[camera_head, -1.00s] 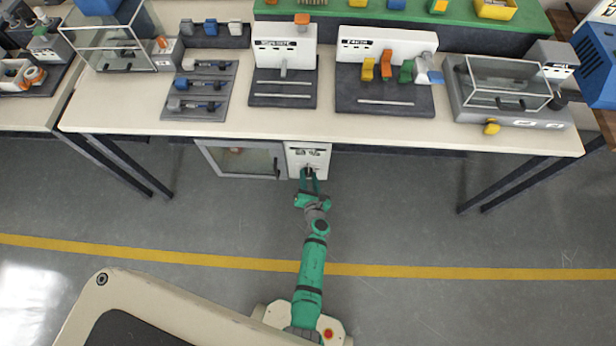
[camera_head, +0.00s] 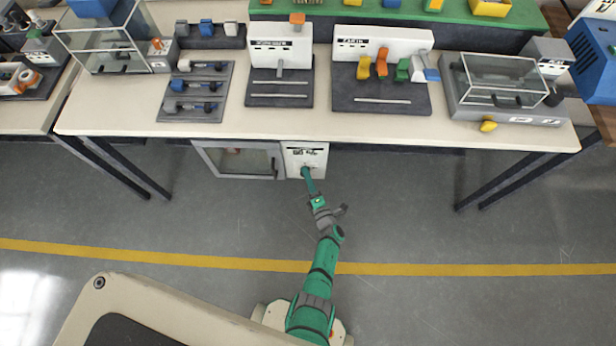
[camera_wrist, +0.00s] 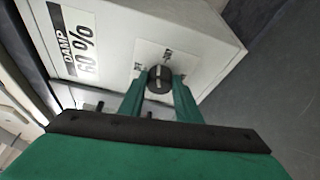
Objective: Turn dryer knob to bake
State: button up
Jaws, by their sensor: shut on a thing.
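The dryer (camera_head: 240,160) is a white cabinet with a glass door, under the front edge of the bench. Its control panel (camera_head: 304,158) is at its right end. In the wrist view the panel (camera_wrist: 205,30) carries a "DAMP 60%" label (camera_wrist: 78,42). The dark round knob (camera_wrist: 159,78) with a pale line sits on a white plate with small markings, too small to read. My gripper (camera_wrist: 158,84) is shut on the knob, one green finger on each side. In the head view my gripper (camera_head: 306,173) reaches the panel and hides the knob.
The bench (camera_head: 400,132) above the dryer holds several stations and tools. Bench legs (camera_head: 500,180) stand at the right. The floor (camera_head: 420,220) in front is clear.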

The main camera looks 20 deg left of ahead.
jog(key=shift+w+d+f+m+t+y, duration=0.1)
jog(key=shift+m+t, duration=0.1)
jog(key=shift+m, duration=0.3)
jog(key=shift+w+d+r+m+t+y, duration=0.1)
jog(key=shift+m+t, duration=0.1)
jog(key=shift+m, duration=0.3)
jog(key=shift+f+m+t+y, duration=0.1)
jog(key=shift+m+t, duration=0.1)
jog(key=shift+m, duration=0.3)
jog(key=shift+s+f+m, duration=0.1)
jog(key=shift+s+m, duration=0.05)
jog(key=shift+m, duration=0.25)
jog(key=o, duration=1.1)
jog(key=shift+c, duration=0.2)
jog(key=shift+s, duration=0.1)
jog(key=v, duration=1)
jog(key=shift+s+d+f, duration=0.15)
jog(key=shift+s+d, duration=0.05)
jog(key=shift+d, duration=0.1)
